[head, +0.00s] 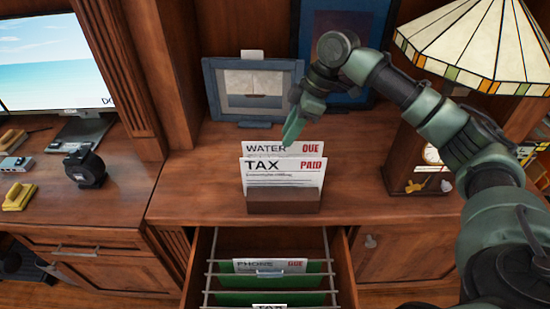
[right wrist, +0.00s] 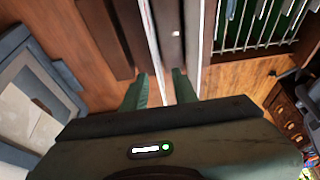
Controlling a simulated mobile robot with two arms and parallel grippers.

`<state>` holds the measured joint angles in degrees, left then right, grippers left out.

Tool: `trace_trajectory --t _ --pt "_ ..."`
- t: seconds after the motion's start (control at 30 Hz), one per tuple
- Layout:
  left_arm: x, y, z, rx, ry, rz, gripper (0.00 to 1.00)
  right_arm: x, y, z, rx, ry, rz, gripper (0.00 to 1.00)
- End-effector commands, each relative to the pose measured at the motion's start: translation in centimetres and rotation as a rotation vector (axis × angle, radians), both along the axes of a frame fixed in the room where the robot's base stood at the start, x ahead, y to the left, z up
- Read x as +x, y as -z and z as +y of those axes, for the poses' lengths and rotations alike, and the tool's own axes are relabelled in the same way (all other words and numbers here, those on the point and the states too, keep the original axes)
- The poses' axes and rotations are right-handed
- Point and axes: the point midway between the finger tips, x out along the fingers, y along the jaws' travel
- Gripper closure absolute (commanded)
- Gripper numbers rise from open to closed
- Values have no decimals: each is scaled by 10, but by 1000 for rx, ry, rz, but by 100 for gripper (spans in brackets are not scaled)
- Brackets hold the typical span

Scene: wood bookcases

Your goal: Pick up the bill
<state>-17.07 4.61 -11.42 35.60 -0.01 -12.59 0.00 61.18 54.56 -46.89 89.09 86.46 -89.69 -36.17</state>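A wooden letter holder (head: 283,203) on the cabinet top holds upright papers. The front one is a bill marked TAX PAID (head: 283,172), and behind it a bill marked WATER DUE (head: 270,148) shows its top strip. My right gripper (head: 293,126) is at the top of the WATER bill, pointing down. In the right wrist view its two green fingers (right wrist: 160,88) are apart, with a thin white paper edge (right wrist: 153,45) between them. I cannot tell whether either finger touches the paper. My left gripper is not in view.
An open drawer (head: 345,270) below holds hanging green folders with a PHONE DUE bill (head: 270,266). A framed boat picture (head: 252,90) stands behind the holder. A stained-glass lamp (head: 485,45) is at right. The cabinet top left of the holder is clear.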

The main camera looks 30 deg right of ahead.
Motion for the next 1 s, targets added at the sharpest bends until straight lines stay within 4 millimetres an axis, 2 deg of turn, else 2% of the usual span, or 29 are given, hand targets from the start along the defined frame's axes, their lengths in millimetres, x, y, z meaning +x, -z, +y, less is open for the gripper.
trace_trajectory --t 0.03,0.23,0.7,1.0 --pt "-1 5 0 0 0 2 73 -1 3 -1 -2 -4 -1 72" --pt "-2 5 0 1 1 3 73 -2 12 2 -5 -8 4 72" --pt "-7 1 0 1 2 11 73 6 70 18 -4 -7 3 72" --pt "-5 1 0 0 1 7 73 7 76 20 -5 -6 2 72"
